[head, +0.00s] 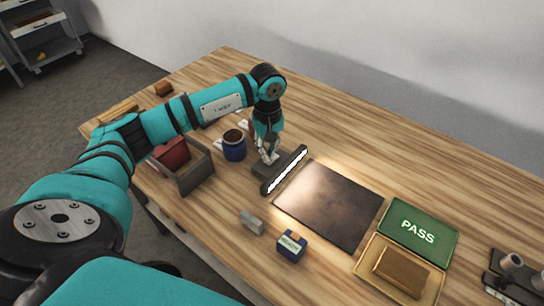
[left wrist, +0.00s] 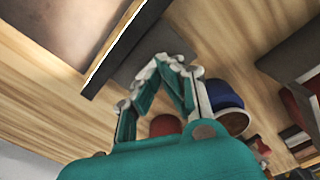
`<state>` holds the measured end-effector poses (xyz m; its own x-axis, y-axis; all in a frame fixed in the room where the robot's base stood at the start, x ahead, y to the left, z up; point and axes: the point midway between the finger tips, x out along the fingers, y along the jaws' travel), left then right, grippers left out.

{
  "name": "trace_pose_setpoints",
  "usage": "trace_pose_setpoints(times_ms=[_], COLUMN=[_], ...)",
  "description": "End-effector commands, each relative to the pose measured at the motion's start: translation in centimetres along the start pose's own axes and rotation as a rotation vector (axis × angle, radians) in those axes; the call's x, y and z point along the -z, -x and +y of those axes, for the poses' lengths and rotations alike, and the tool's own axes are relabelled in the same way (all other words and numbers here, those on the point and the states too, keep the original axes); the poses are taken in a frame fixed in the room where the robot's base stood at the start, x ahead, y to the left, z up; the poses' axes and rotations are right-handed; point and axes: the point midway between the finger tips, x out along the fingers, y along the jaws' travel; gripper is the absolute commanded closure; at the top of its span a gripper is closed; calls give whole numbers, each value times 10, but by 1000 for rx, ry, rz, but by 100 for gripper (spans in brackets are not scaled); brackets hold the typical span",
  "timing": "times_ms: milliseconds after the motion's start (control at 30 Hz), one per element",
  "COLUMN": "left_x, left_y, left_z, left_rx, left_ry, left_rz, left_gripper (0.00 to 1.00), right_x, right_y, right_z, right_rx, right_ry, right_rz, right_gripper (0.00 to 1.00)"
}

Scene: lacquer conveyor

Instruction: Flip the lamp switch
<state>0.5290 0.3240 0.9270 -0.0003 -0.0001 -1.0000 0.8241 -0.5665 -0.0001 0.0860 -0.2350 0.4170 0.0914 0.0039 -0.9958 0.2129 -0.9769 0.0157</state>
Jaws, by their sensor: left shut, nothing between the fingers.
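The lamp (head: 270,186) is a dark grey block with a long bar along its right side. The bar's strip glows white, and light falls on the dark panel beside it. My left gripper (head: 268,157) points down at the lamp's base, its fingers shut and empty. In the left wrist view the shut fingertips (left wrist: 168,63) lie over the grey lamp base (left wrist: 140,45), next to the dark bar. I cannot tell whether they touch it. The switch itself is hidden or too small to make out. My right gripper is not in view.
The dark panel (head: 330,205) lies right of the lamp. A blue pot (head: 234,148) and a grey bin (head: 190,178) with red contents stand left. A grey block (head: 251,222) and blue box (head: 291,247) are in front. A green PASS tray (head: 418,232) lies right.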

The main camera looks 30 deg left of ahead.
Motion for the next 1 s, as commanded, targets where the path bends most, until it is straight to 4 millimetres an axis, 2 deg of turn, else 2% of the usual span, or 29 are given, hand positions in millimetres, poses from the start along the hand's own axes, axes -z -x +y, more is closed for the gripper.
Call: trace_pose_setpoints(times_ms=[1000], left_x=[0], left_y=[-16], left_z=[0], left_rx=[0], left_ry=[1], left_rz=[0], left_gripper=[100], right_x=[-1], right_y=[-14], right_z=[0], right_rx=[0], right_ry=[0], right_rz=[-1], right_gripper=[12])
